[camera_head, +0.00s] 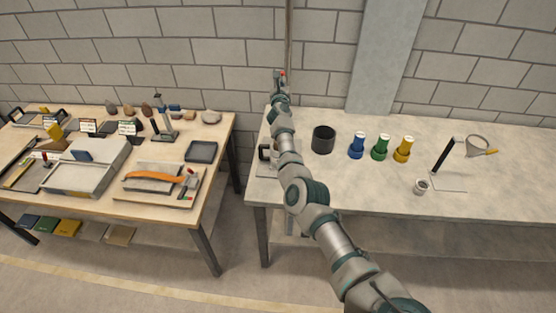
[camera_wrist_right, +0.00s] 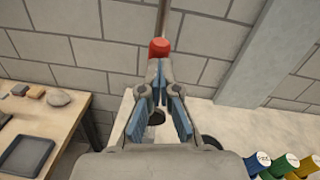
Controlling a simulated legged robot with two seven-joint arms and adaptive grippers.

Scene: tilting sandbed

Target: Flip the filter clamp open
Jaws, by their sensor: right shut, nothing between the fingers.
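I cannot tell for sure which thing is the filter clamp. A stand with a black slanted post (camera_head: 442,156) is on the right bench, with a grey funnel-like piece (camera_head: 476,147) that has a yellow tip beside it. My right gripper (camera_head: 279,79) is raised in front of the wall, above the right bench's left end, far from that stand. Its fingers (camera_wrist_right: 157,75) are closed together and empty. A red block (camera_wrist_right: 159,48) shows at or just beyond the fingertips, in front of a thin vertical pole; whether they touch is unclear. My left gripper is out of view.
The right bench (camera_head: 480,198) holds a dark cup (camera_head: 323,139), blue (camera_head: 357,146), green (camera_head: 380,148) and yellow (camera_head: 403,150) bottles and a small white cup (camera_head: 421,187). A cluttered wooden table (camera_head: 215,135) stands left, across a gap.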

